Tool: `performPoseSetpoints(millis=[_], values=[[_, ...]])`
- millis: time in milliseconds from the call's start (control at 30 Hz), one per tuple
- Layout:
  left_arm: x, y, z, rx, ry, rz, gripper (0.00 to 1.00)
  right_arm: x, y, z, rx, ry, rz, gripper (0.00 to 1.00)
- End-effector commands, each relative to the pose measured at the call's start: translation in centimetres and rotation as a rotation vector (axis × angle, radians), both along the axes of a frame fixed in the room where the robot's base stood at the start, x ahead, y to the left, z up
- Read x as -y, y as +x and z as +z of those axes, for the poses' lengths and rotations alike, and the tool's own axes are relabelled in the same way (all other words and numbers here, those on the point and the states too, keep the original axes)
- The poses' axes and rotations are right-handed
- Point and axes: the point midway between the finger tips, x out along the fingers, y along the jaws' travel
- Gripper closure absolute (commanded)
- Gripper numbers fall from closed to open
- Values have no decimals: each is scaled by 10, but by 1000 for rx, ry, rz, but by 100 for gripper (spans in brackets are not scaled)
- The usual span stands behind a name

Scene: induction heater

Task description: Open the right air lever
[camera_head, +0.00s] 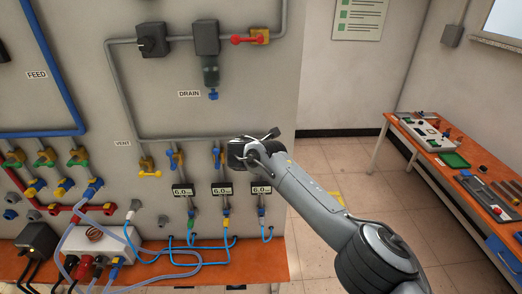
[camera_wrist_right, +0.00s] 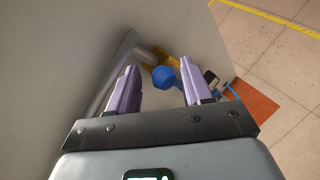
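The right air lever is a blue handle (camera_wrist_right: 163,76) on a yellow fitting, seen in the right wrist view beside a grey pipe. My right gripper (camera_wrist_right: 160,86) is open, its two purple fingers apart, with the blue handle showing between and just beyond the fingertips. I cannot tell whether they touch it. In the head view my right gripper is at the right end of the lever row and hides the right lever. The middle lever (camera_head: 217,157) and the left lever (camera_head: 174,158) are blue and hang below the grey pipe. My left gripper is not in view.
Pressure displays (camera_head: 221,191) reading about 6.0 sit below the levers, with blue hoses under them. A yellow vent lever (camera_head: 150,174) is to the left. An orange bench (camera_head: 262,262) runs along the panel's foot. Open tiled floor lies right of the panel.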

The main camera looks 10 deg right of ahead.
Motion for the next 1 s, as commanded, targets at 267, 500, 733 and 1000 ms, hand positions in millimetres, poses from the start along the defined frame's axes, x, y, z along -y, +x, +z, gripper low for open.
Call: performPoseSetpoints(millis=[267,500,733,1000], values=[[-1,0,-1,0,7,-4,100,2,-2,1,-2,-2,-4,50],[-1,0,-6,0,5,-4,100,-6,-15,9,-2,0,-3,50],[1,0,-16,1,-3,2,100,-20,-43,28,2,1,-1,50],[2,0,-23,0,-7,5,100,-38,-72,49,-2,2,1,50]])
